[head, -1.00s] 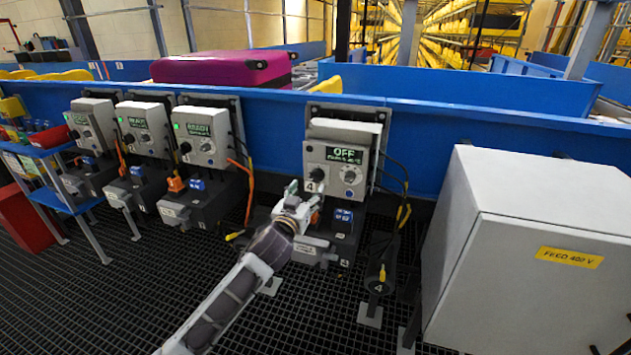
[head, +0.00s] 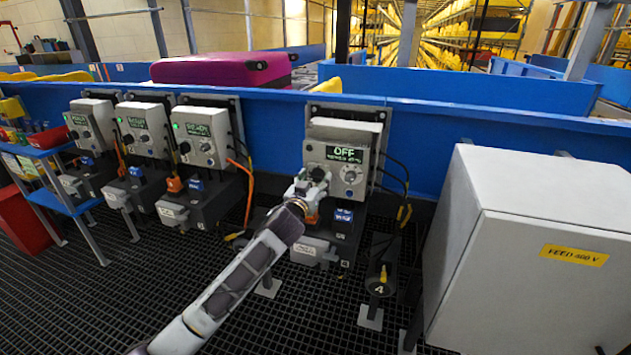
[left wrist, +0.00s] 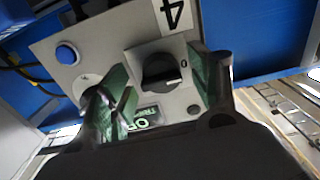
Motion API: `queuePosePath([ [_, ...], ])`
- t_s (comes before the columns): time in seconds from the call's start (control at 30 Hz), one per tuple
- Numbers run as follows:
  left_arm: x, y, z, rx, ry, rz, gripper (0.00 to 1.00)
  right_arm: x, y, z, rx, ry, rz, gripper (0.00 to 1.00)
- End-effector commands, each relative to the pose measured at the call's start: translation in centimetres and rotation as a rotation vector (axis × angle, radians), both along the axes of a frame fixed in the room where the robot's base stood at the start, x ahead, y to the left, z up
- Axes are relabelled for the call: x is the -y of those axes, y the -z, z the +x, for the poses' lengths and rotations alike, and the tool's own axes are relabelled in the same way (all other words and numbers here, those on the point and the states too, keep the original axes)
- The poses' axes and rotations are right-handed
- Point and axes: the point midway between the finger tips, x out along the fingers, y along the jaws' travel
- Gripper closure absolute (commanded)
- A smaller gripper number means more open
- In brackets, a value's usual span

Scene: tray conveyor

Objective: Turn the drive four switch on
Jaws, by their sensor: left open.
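The drive four control box (head: 355,193) is on the blue conveyor wall, and its display (head: 344,154) reads OFF in green. In the left wrist view the black rotary switch (left wrist: 163,73) is on the light panel (left wrist: 120,42) near a "4" label (left wrist: 173,14). A 0 mark shows beside the switch. My left gripper (head: 318,182) is at the panel's left part and covers most of the switch in the head view. In the left wrist view the left gripper (left wrist: 160,64) is open, with its green-padded fingers on either side of the switch. Contact cannot be told.
Several similar drive boxes (head: 205,138) with lit displays are to the left. A large grey feed cabinet (head: 540,250) stands at the right. Cables (head: 403,192) hang right of box four. A blue button (left wrist: 67,53) sits on the panel. Grating covers the floor.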

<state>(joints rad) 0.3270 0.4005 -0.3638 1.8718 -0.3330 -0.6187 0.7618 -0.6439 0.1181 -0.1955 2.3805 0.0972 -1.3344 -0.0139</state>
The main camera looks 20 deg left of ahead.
Motion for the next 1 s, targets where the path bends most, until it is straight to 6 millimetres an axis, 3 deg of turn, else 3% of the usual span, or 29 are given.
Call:
queuePosePath([
  [0.6, 0.00, -0.01, 1.15, 0.000, -0.001, 0.000, 0.39, -0.29, 0.88, -0.14, -0.002, 0.005, 0.014, 0.60],
  [0.93, 0.00, -0.01, 1.14, 0.000, -0.001, 0.000, 0.81, -0.16, 0.58, -0.13, 0.002, 0.002, 0.009, 0.60],
  [1.0, 0.00, -0.01, 1.14, 0.000, -0.001, 0.000, 0.84, -0.12, 0.54, -0.12, 0.002, 0.001, 0.007, 0.60],
])
